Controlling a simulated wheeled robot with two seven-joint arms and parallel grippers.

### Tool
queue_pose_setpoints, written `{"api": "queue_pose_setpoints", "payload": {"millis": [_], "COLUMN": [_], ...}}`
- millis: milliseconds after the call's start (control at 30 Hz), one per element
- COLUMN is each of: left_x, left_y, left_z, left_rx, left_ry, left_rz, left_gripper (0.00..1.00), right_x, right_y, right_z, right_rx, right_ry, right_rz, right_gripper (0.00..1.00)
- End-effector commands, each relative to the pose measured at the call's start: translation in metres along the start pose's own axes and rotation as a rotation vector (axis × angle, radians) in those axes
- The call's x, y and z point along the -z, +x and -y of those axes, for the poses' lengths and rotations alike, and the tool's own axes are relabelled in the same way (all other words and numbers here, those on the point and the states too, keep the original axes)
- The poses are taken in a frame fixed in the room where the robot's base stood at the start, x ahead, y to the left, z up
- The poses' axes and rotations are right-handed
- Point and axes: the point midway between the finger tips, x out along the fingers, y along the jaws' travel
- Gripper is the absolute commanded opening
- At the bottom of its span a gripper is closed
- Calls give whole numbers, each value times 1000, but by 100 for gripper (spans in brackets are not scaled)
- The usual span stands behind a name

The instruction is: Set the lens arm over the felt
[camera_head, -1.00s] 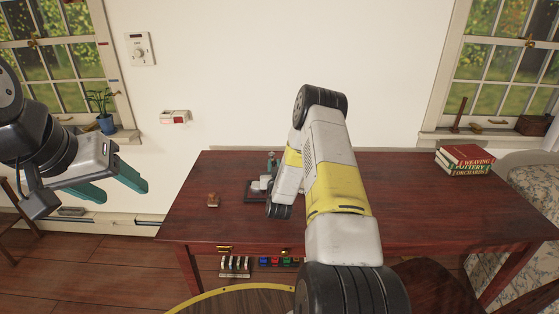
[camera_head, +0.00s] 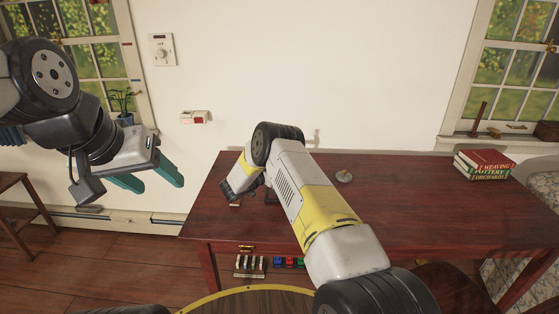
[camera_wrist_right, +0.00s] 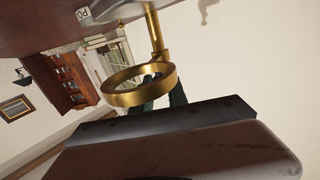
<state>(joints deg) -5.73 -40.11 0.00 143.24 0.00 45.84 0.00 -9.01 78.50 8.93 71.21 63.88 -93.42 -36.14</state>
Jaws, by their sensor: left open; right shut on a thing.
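The lens arm shows in the right wrist view as a brass ring (camera_wrist_right: 112,97) joined to a brass post (camera_wrist_right: 154,30). My right gripper (camera_wrist_right: 163,92) is shut on it, its dark green fingers partly hidden behind the ring. In the head view my right arm crosses the desk and hides the lens arm and the right fingertips. I cannot make out the felt in any view now. My left gripper (camera_head: 155,176) is open and empty, in the air left of the desk.
The dark red desk (camera_head: 420,205) has free room at its middle and right. A small round grey thing (camera_head: 344,176) stands near its back. A small wooden piece (camera_head: 235,204) is near the left front. Books (camera_head: 484,164) lie at the right.

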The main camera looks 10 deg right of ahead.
Motion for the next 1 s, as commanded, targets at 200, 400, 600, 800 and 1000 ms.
{"api": "queue_pose_setpoints", "payload": {"millis": [200, 400, 600, 800, 1000], "left_x": [0, 0, 0, 0, 0], "left_y": [0, 0, 0, 0, 0], "left_z": [0, 0, 0, 0, 0], "left_rx": [0, 0, 0, 0, 0], "left_ry": [0, 0, 0, 0, 0], "left_rz": [0, 0, 0, 0, 0], "left_gripper": [59, 59, 59, 59, 59], "right_x": [0, 1, 1, 2, 2], "right_y": [0, 1, 1, 2, 2], "right_z": [2, 2, 2, 2, 2], "right_rx": [-110, -162, -179, -180, -179], "right_ry": [3, 2, 1, 1, 1], "right_rz": [-3, -4, -4, -4, -5], "right_gripper": [0, 0, 0, 0, 35]}}
